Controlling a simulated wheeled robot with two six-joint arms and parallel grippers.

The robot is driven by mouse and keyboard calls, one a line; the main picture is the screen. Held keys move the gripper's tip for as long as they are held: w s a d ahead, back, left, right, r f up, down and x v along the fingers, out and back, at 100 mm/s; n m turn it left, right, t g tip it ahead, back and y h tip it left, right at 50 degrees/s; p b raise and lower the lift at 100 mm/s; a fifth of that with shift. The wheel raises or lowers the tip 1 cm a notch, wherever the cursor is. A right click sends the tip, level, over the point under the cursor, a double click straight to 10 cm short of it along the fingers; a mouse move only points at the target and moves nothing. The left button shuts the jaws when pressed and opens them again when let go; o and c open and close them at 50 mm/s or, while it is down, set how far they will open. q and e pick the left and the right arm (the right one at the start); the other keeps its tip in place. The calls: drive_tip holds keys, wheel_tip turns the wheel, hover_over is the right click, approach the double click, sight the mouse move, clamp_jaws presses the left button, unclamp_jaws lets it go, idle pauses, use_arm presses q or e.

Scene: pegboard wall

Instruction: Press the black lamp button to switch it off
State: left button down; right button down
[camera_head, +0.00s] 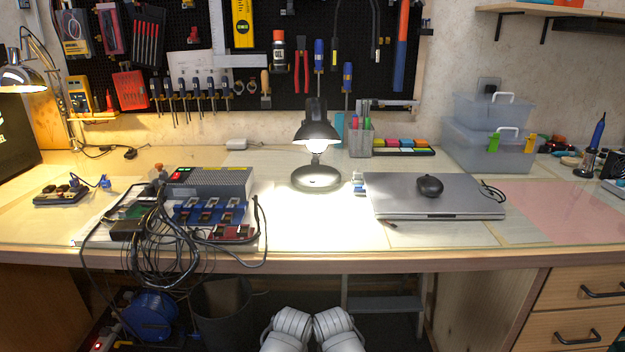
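The black desk lamp (317,131) stands on the workbench near the middle of the camera_head view. Its head is tilted down and its bulb (317,145) is lit, throwing a bright patch on the bench. Its round dark base (317,179) rests on the bench top. A small mark on the front of the base may be the button, but it is too small to tell. Two pale grey rounded parts of my arms show at the bottom centre, below the bench edge. No gripper fingers are visible.
A closed laptop (390,202) with a black mouse (429,186) lies right of the lamp. A cabled electronics box (214,181) sits left. A pen holder (360,139) stands behind right. The bench (318,222) is clear before the lamp. Another lit lamp (22,79) is far left.

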idle(0.8)
